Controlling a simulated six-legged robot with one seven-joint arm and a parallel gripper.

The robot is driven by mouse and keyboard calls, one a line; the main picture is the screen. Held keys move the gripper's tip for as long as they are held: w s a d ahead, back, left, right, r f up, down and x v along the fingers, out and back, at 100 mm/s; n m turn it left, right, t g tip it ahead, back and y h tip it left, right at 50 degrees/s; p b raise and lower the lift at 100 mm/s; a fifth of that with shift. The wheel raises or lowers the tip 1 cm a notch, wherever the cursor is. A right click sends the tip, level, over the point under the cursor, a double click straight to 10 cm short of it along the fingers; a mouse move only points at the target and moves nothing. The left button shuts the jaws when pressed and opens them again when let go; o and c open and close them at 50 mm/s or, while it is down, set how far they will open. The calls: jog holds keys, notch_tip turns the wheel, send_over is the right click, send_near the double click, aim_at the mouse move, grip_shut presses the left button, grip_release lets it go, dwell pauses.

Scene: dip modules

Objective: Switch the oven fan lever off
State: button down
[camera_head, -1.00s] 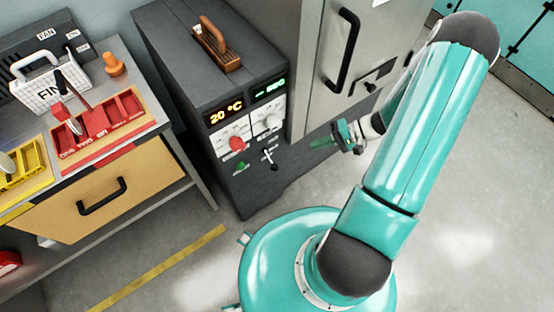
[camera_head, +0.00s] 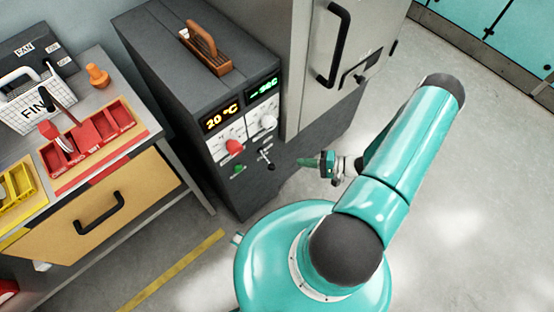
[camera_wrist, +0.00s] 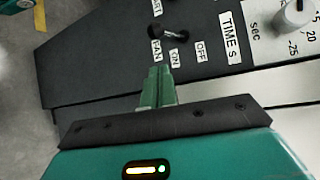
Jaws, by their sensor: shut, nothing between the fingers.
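The oven (camera_head: 200,95) is the dark grey cabinet with a 20 °C display. Its fan lever (camera_head: 265,159), a small metal stick with a black ball end, is low on the front panel. In the wrist view the fan lever (camera_wrist: 169,33) shows just above the FAN and ON labels (camera_wrist: 175,58), with the OFF label (camera_wrist: 202,50) to the right; I cannot surely tell its setting. My gripper (camera_head: 312,162) is right of the lever in the head view, apart from it. Its green fingers (camera_wrist: 157,72) are shut and empty, pointing toward the panel below the lever.
A time dial (camera_wrist: 292,15) shows in the wrist view. A grey cabinet (camera_head: 312,70) stands right of the panel, a workbench (camera_head: 180,130) left. Floor is open at right.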

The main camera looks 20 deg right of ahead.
aim_at(268, 161)
jog(key=x, duration=1)
